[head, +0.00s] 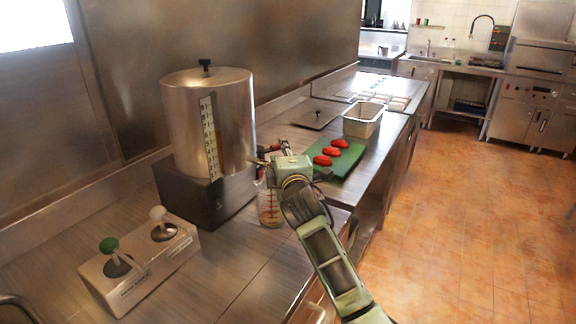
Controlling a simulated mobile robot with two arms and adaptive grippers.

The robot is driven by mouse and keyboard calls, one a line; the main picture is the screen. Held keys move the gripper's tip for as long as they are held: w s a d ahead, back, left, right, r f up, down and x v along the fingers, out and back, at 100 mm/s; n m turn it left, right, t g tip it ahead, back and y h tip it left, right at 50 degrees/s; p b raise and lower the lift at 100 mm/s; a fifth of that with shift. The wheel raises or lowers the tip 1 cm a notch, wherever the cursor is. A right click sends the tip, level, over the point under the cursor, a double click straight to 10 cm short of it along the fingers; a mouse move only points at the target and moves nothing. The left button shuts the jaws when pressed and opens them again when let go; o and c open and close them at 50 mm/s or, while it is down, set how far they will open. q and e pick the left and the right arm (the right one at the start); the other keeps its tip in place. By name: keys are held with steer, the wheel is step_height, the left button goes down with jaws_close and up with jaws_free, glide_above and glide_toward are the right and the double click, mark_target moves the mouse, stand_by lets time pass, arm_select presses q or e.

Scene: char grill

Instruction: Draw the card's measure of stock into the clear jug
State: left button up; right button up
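A tall steel stock urn (208,125) with a lid and a marked level gauge (209,135) stands on a dark base at the left. Its tap (260,162) sticks out on the right side. The clear jug (270,208), with red markings, stands on the counter below the tap. My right gripper (284,150) is at the tap, above the jug; its fingers are mostly hidden by its own body and wrist, so its opening and contact cannot be made out. My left gripper is not in view. I can make out no card.
A green board (340,160) with several red pieces, a white tub (363,118) and a flat dark lid (315,117) lie beyond my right gripper. Tiled floor is open at the right.

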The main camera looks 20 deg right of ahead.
steer(key=v, duration=0.7)
steer(key=shift+s, duration=0.4)
steer(key=shift+a, duration=0.1)
